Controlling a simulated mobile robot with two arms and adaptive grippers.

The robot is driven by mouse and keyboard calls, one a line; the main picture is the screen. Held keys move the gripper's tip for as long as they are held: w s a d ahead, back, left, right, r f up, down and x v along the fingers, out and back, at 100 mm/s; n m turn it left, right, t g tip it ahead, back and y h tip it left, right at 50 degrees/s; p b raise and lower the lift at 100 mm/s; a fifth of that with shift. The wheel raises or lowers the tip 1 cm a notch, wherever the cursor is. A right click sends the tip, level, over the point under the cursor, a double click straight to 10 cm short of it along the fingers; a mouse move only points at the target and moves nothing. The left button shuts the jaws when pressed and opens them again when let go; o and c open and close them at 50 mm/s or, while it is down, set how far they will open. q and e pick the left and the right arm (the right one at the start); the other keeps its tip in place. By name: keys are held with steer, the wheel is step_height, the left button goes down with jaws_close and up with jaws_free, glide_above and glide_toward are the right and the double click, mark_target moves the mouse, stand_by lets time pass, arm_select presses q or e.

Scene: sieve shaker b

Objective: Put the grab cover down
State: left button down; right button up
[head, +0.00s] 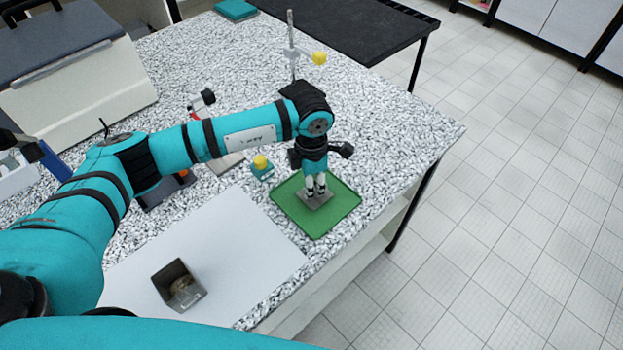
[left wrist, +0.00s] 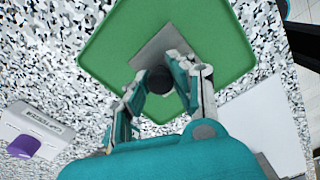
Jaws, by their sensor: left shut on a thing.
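The grab cover is a flat grey plate (head: 315,201) with a dark round knob (left wrist: 159,80). It is over the green mat (head: 287,203) near the table's edge. My left gripper (head: 317,187) points down and is shut on the knob. In the left wrist view the gripper's fingers (left wrist: 160,88) close on the knob from both sides, and the grey plate (left wrist: 163,47) lies flat over the mat. I cannot tell whether the plate touches the mat. The fingers hide part of the plate. My right gripper is not in view.
A white sheet (head: 215,237) carries a dark grey open box (head: 168,284) with brownish contents. A small teal bottle with a yellow cap (head: 261,163) stands left of the mat. A metal stand (head: 292,45) is behind. Bare speckled tabletop (head: 405,130) lies to the right.

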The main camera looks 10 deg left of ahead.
arm_select(q)
steer(key=shift+f, duration=0.2)
steer(key=c, duration=1.5)
jaws_free()
steer(key=o, duration=0.4)
steer(key=shift+c, duration=0.2)
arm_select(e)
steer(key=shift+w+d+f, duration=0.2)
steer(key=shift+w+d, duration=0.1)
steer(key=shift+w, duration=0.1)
arm_select(q)
steer(key=shift+r, duration=0.15)
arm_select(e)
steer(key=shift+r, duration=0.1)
arm_select(q)
steer(key=shift+r, duration=0.25)
step_height(320, 180, up, 12)
steer(key=b, duration=0.4)
steer(key=shift+f, duration=0.15)
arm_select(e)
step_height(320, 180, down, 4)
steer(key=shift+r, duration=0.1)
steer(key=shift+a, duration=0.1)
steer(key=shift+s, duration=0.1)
